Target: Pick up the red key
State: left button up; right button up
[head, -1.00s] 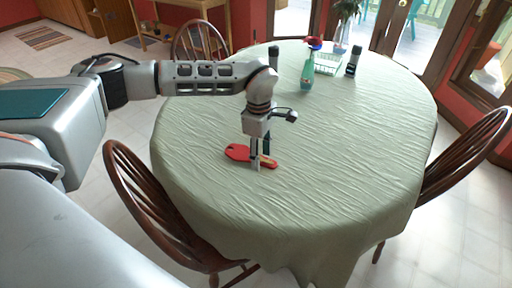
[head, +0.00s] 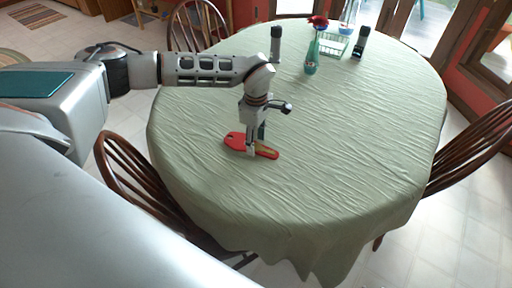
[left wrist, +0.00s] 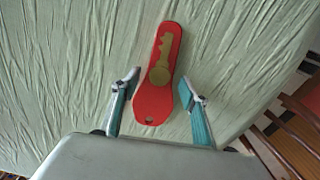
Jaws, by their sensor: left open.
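The red key (head: 234,141) lies flat on the green cloth of the table near its left side. In the left wrist view it is a long red piece (left wrist: 152,105) with a gold key shape on its face and a small hole at the near end. My left gripper (head: 256,149) points down over it and hides part of its middle. In the left wrist view the fingers stand apart, one on each side of the key, with visible gaps; the gripper is open and empty. My right gripper is not in view.
A green bottle (head: 312,57), two dark-topped canisters (head: 276,45) (head: 360,43) and a wire basket (head: 335,45) stand at the far end. Wooden chairs (head: 140,180) surround the table. The middle of the cloth (head: 350,140) is clear.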

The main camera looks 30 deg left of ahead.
pick_arm(q)
jog(key=shift+f, duration=0.55)
jog(key=c, duration=1.1)
jog(key=shift+r, duration=0.15)
